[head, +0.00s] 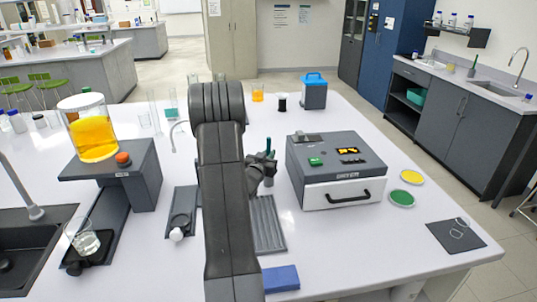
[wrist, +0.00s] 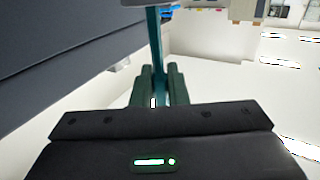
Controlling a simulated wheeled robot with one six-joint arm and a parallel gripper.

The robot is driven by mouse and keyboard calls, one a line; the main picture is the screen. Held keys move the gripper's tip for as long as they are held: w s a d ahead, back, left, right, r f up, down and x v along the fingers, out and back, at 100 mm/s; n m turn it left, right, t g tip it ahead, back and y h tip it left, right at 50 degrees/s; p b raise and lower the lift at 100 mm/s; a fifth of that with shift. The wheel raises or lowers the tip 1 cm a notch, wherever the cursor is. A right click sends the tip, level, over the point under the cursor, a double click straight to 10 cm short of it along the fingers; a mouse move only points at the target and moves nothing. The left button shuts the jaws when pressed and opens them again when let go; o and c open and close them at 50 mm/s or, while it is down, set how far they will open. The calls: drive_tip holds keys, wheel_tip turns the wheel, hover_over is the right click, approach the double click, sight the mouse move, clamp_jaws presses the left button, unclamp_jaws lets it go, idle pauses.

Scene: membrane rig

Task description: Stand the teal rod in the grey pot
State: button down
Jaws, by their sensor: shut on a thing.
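My gripper (head: 267,163) is just left of the grey dryer box in the head view, partly hidden by my arm. Its two fingers (wrist: 158,84) show in the wrist view, shut on the teal rod (wrist: 154,45). The rod runs up and away from between the fingers in that view. A short piece of the rod (head: 268,145) shows above the gripper in the head view. I cannot surely make out the grey pot in either view; my arm hides part of the bench.
The dryer (head: 340,171) stands close right of my gripper. A ribbed dark tray (head: 268,226) lies below it, with a blue block (head: 281,278) in front. A small dark spool-like thing (head: 282,103) and a blue-topped box (head: 314,92) stand behind.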

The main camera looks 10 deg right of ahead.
drive_tip(key=shift+f+b, duration=0.2)
drive_tip(key=shift+b, duration=0.1)
drive_tip(key=c, duration=1.4)
unclamp_jaws()
drive_tip(key=shift+r, duration=0.1)
drive_tip(key=shift+c, duration=0.2)
drive_tip(key=shift+r, duration=0.1)
drive_tip(key=b+v, duration=0.3)
drive_tip(key=v, duration=0.9)
drive_tip(key=p+x, duration=0.4)
drive_tip(key=x, duration=0.8)
drive_tip(key=shift+r, duration=0.15)
drive_tip(key=shift+r+b, duration=0.4)
drive_tip(key=shift+r, duration=0.2)
